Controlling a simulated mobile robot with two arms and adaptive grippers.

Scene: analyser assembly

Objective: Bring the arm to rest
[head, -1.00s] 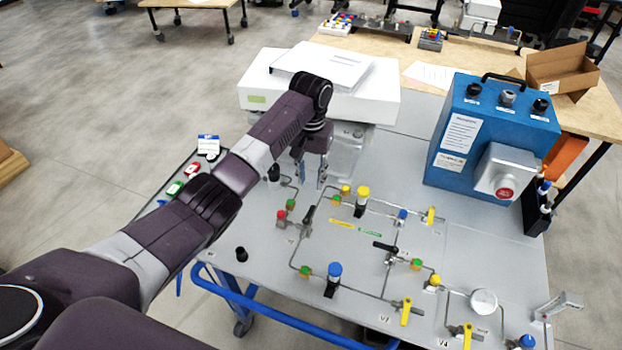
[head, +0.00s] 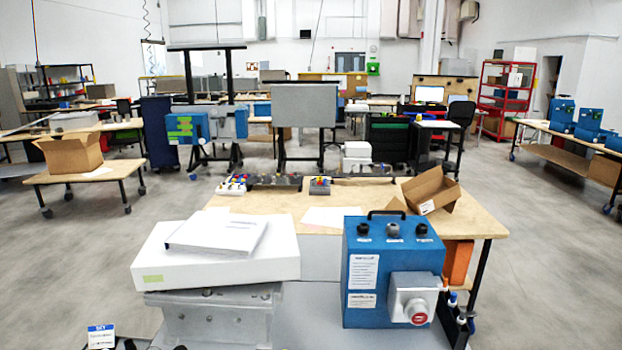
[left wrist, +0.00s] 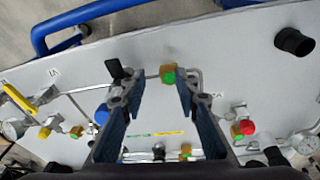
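My left gripper (left wrist: 152,92) shows only in the left wrist view. Its two dark fingers are apart, with nothing between them, above the grey panel (left wrist: 225,75) with pipes and valves. A green and yellow fitting (left wrist: 168,74) and a black lever (left wrist: 117,72) show close to the fingertips in the picture. A blue knob (left wrist: 101,114) is left of the left finger, and a red knob (left wrist: 248,128) is right of the right finger. I cannot tell the height above the panel. Neither arm shows in the head view, and my right gripper is not seen.
A blue box (head: 393,265) with a grey and red switch and a white device (head: 215,265) stand at the front of the head view. Behind them is a wooden table (head: 285,203) with an open carton (head: 430,190). A loose black knob (left wrist: 294,41) stands on the panel.

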